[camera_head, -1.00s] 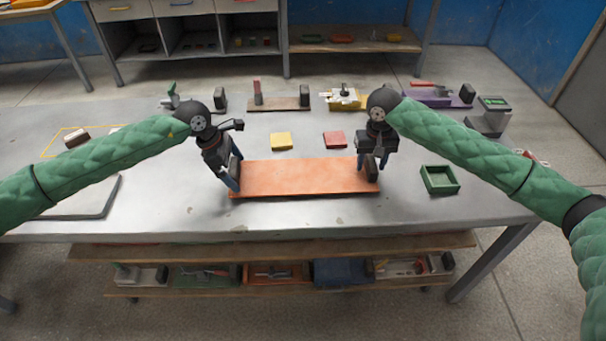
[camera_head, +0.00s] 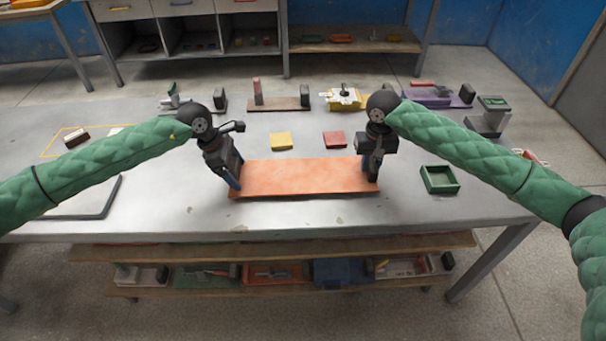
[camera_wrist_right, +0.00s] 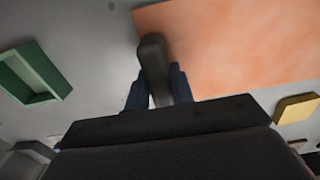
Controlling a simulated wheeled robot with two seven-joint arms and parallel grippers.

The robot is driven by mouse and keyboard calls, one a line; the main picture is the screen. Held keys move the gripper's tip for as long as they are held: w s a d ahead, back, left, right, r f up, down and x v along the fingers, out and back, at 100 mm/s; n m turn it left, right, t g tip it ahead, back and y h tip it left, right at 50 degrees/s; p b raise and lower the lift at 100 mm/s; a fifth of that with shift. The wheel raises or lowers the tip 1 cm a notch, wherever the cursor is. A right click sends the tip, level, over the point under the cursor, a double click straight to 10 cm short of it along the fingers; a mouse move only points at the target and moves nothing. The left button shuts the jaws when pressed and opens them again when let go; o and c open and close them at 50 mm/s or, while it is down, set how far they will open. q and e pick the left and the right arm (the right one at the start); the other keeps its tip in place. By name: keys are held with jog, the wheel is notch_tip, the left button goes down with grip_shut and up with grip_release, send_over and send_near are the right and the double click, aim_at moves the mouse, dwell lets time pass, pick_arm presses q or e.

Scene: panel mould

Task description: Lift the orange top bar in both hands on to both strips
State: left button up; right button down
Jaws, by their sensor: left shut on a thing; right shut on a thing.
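The orange top bar (camera_head: 305,177) is a wide flat piece near the front of the grey table. My left gripper (camera_head: 236,185) is shut at its left end; what exactly is between the fingers is hard to see in the head view. My right gripper (camera_head: 373,174) is at its right end. In the right wrist view the right gripper (camera_wrist_right: 156,85) has its fingers shut on a dark grey grip at the edge of the orange bar. The head view does not clearly show whether the bar is clear of the table. I cannot pick out the two strips.
A green open box (camera_head: 439,180) stands right of the bar. A yellow block (camera_head: 281,141) and a red block (camera_head: 334,139) lie just behind it. Several fixtures line the table's back edge, including a yellow one (camera_head: 345,100). A flat grey plate (camera_head: 85,205) lies at the left.

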pick_arm(q)
jog(key=shift+r, duration=0.15)
pick_arm(e)
jog(key=shift+r, duration=0.15)
